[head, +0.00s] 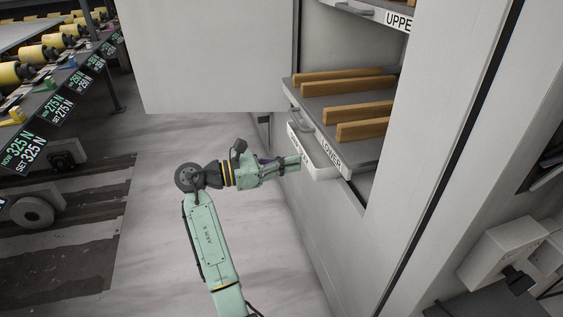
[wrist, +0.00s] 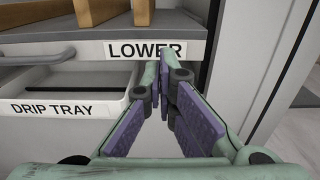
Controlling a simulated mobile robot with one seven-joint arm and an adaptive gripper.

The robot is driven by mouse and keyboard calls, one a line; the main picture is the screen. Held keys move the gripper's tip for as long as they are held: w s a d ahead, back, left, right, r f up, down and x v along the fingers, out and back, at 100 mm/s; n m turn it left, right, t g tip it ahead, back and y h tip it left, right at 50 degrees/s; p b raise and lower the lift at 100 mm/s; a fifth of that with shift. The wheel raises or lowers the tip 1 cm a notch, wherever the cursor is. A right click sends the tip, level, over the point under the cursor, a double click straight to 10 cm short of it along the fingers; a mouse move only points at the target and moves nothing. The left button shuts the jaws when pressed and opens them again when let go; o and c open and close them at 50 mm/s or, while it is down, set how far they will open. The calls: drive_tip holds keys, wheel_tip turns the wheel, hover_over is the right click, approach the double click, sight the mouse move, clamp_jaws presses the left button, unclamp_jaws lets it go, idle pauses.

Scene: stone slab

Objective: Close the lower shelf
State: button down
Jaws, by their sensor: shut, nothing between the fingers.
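The lower shelf (head: 318,88) is pulled out of the cabinet, with a "LOWER" label on its front edge and a grey handle at its left. In the wrist view the front of the lower shelf (wrist: 225,49) lies just beyond my fingertips. My gripper (head: 298,160) is shut and empty, in front of the shelf's front edge and close to the drip tray. It also shows in the wrist view (wrist: 163,70), with its fingertips overlapping the "LOWER" label. I cannot tell whether the tips touch the shelf.
A white drip tray (head: 320,164) sticks out under the lower shelf. Wooden bars (head: 362,130) lie on the shelf. The upper shelf (head: 365,10) is above. An open white cabinet door (head: 205,55) stands at left. The floor (head: 150,200) beside my arm is clear.

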sight(335, 154)
drive_tip(key=x, duration=0.9)
drive_tip(key=shift+d+p, duration=0.2)
drive_tip(key=shift+p, duration=0.15)
drive_tip(key=p+x, duration=0.7)
drive_tip(key=x, duration=0.6)
drive_tip(key=shift+d, duration=0.1)
drive_tip(key=shift+w+d, duration=0.15)
drive_tip(key=shift+d, duration=0.2)
drive_tip(key=shift+p, duration=0.35)
